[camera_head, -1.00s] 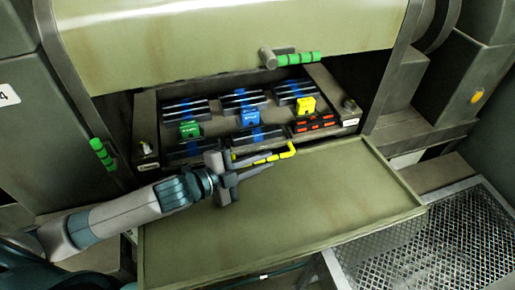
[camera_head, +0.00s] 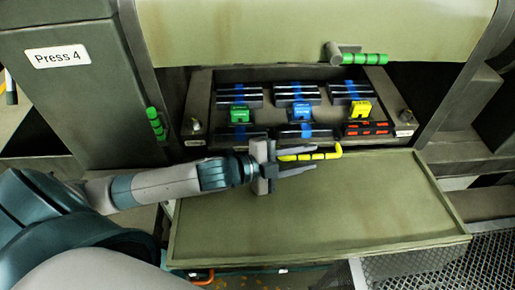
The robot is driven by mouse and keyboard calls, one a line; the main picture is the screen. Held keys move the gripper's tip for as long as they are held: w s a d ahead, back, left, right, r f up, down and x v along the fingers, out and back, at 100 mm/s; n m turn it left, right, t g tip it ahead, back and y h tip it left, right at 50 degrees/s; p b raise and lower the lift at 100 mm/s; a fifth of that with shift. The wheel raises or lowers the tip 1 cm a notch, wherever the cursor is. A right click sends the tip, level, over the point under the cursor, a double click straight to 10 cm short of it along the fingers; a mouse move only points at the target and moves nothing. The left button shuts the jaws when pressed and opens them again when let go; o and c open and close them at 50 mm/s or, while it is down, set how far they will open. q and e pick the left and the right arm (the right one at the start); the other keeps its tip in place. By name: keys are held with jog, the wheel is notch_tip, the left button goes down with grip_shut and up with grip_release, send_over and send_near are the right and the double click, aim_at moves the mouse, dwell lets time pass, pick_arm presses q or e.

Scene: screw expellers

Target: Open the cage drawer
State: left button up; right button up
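The cage drawer (camera_head: 190,118) is a dark metal frame under the curved cover, and its front looks closed against the machine. It holds dark slatted blocks with a green tag (camera_head: 239,114), a blue tag (camera_head: 301,113) and a yellow tag (camera_head: 361,109). A yellow bar handle (camera_head: 325,155) sticks out at the front, below the blocks. My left gripper (camera_head: 314,157) is open, with one finger above and one below the left part of the handle. Whether the fingers touch it I cannot tell. My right gripper is not in view.
A wide olive tray (camera_head: 340,215) fills the space below and in front of the drawer. A green-gripped handle (camera_head: 362,59) is on the cover above, and another (camera_head: 155,123) is at left. Metal grating (camera_head: 430,270) lies at lower right. A "Press 4" cabinet (camera_head: 80,90) stands at left.

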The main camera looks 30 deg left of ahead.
pick_arm(q)
jog(key=b+v, duration=0.2)
jog(key=v, duration=0.7)
jog(key=shift+s+a+b, duration=0.15)
jog(key=shift+b, duration=0.15)
jog(key=shift+s+a+r, duration=0.15)
jog(key=shift+s+a, duration=0.25)
jog(key=shift+s, duration=0.2)
jog(key=shift+p+v, duration=0.8)
jog(key=shift+v, duration=0.8)
jog(key=shift+p+v, duration=0.45)
jog(key=shift+v, duration=0.95)
jog(key=shift+r, duration=0.1)
